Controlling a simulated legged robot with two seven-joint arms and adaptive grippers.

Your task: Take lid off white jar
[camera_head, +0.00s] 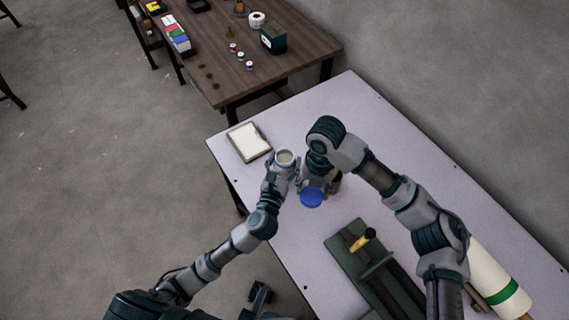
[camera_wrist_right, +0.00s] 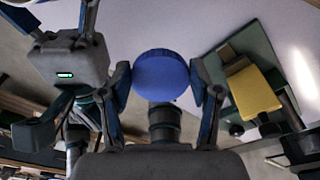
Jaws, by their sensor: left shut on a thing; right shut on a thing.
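The white jar (camera_head: 285,157) is in my left gripper (camera_head: 284,168), held above the white table, and its round open top shows in the head view. The blue lid (camera_head: 311,198) is apart from the jar, to its lower right in the head view. My right gripper (camera_head: 318,187) is shut on the lid. In the right wrist view the blue lid (camera_wrist_right: 162,76) sits between the two fingers of my right gripper (camera_wrist_right: 162,82). My left gripper's fingers are partly hidden by the jar and my arms.
A framed white panel (camera_head: 249,141) lies at the table's (camera_head: 375,120) far left. A brown table (camera_head: 285,45) with small items stands behind.

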